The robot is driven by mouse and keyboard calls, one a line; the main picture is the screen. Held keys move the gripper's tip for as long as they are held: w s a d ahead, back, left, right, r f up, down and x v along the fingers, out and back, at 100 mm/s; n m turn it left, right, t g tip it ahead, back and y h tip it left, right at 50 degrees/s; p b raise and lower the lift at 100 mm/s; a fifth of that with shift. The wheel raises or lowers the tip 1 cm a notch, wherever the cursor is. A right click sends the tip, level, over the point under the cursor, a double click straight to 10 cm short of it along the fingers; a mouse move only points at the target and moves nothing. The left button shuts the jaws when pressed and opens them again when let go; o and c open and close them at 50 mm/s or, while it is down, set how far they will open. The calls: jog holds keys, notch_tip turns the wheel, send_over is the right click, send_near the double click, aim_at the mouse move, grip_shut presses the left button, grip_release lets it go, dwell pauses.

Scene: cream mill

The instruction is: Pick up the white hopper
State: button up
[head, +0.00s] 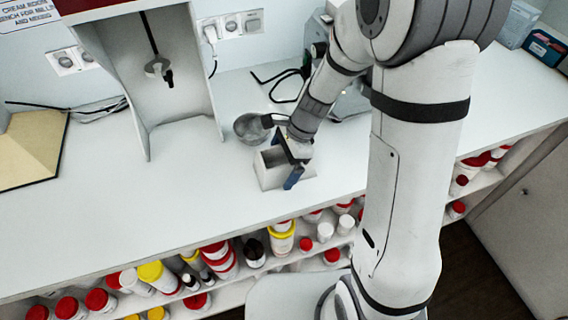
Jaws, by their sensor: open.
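The white hopper (271,171) is a small open-topped box on the white bench (200,205), near its front edge. My gripper (290,170) is open at the hopper's right side, with its dark fingers around or beside the right part of the box. The near finger with a blue tip shows in front of the hopper. The other finger is partly hidden by my wrist, so I cannot tell if the fingers touch the walls.
A grey round bowl (250,129) stands just behind the hopper. A grey machine (350,103) is partly hidden behind my arm. A tall white stand (150,75) and a tan board (32,150) are to the left. Bottles and jars (215,255) fill the shelf below. The bench's front left is clear.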

jog(key=shift+a+f, duration=0.1)
jog(key=shift+f, duration=0.2)
dwell(0.4)
jog(key=c, duration=1)
